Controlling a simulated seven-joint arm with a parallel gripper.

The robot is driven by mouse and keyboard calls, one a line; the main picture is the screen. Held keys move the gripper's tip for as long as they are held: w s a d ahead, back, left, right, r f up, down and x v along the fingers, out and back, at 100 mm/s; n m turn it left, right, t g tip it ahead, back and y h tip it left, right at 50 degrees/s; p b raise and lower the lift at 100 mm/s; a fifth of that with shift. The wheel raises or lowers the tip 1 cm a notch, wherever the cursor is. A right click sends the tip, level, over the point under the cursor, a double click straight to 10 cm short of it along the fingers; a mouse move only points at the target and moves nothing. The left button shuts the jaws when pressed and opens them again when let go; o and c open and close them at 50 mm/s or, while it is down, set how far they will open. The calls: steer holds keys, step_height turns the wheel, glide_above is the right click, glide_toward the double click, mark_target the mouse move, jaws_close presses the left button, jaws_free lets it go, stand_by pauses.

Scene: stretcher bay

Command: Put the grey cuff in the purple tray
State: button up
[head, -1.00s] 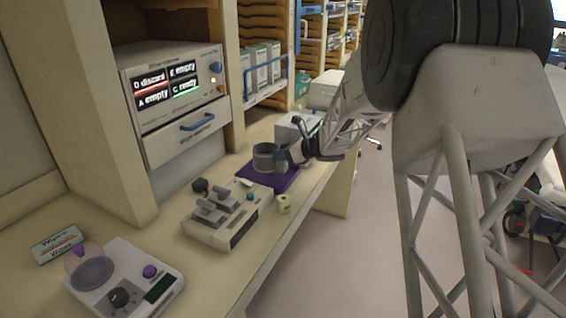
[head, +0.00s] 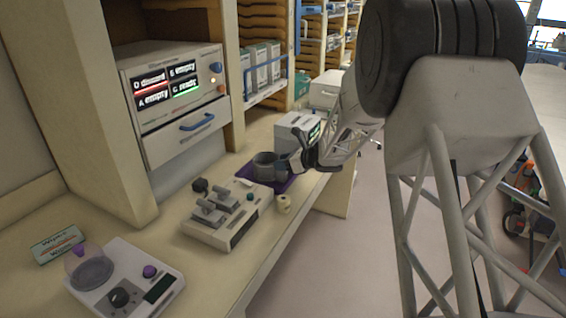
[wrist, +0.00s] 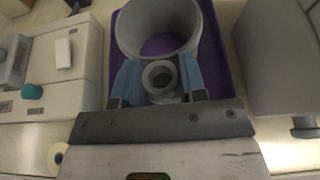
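The grey cuff (head: 264,162) is a wide, open grey ring. In the wrist view the cuff (wrist: 160,22) stands upright with purple showing through its middle, and a smaller pale ring on its near side lies between my blue fingers. My gripper (head: 283,168) is shut on this near side; its fingertips also show in the wrist view (wrist: 160,80). The purple tray (head: 284,186) lies on the bench under the cuff, and its purple edge shows in the wrist view (wrist: 214,75). Whether the cuff's bottom touches the tray is hidden.
A grey-white device with levers (head: 226,215) stands just left of the tray. A small cream ring (head: 284,204) lies near the bench's front edge. A white box (head: 297,130) stands close behind the tray. A scale-like device (head: 125,285) is at the front left.

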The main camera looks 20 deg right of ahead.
steer(key=o, duration=0.4)
steer(key=shift+r, duration=0.2)
steer(key=v, duration=1.2)
steer(key=shift+f, duration=0.1)
stand_by(0.4)
